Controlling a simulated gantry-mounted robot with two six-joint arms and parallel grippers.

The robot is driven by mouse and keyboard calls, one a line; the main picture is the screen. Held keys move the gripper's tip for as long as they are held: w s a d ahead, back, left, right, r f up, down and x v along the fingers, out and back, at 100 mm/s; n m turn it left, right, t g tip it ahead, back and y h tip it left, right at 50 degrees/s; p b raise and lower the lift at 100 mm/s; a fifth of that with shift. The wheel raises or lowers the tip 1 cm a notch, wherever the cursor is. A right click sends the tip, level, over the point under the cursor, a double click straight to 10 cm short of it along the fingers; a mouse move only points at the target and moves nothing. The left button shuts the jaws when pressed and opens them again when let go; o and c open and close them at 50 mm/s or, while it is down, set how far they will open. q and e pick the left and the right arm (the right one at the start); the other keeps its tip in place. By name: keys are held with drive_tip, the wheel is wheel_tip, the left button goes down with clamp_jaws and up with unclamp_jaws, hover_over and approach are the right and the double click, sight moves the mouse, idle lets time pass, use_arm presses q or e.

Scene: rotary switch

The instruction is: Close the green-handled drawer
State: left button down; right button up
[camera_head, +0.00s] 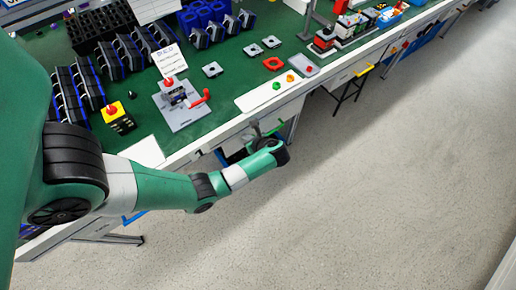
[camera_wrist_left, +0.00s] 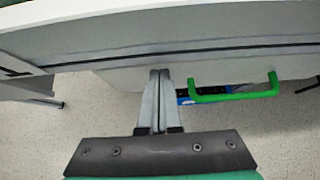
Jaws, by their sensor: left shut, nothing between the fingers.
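The green handle (camera_wrist_left: 234,96) is a bar with bent ends on the pale drawer front (camera_wrist_left: 215,72) in the left wrist view. The drawer front is under the white table edge, with a dark seam above it. My left gripper (camera_wrist_left: 160,74) is shut and empty. Its fingertips are at the drawer front, to the left of the handle and apart from it; I cannot tell whether they touch the front. In the head view my left gripper (camera_head: 254,132) is by the bench's front side, below the tabletop. My right gripper is not in view.
The green bench top (camera_head: 225,90) holds a fixture with a red lever (camera_head: 198,99), a white panel with coloured knobs (camera_head: 276,88) and several black-and-blue parts. Another drawer with a yellow handle (camera_head: 364,70) is further right. The floor (camera_head: 360,180) in front is clear.

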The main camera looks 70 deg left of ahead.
use_arm(q)
drive_tip(key=f+p+v, duration=0.1)
drive_tip(key=v, duration=0.5)
drive_tip(key=d+f+p+v, duration=0.1)
drive_tip(key=p+v, duration=0.1)
drive_tip(key=v, duration=0.5)
drive_tip(key=shift+w+d, duration=0.3)
drive_tip(key=shift+w, duration=0.1)
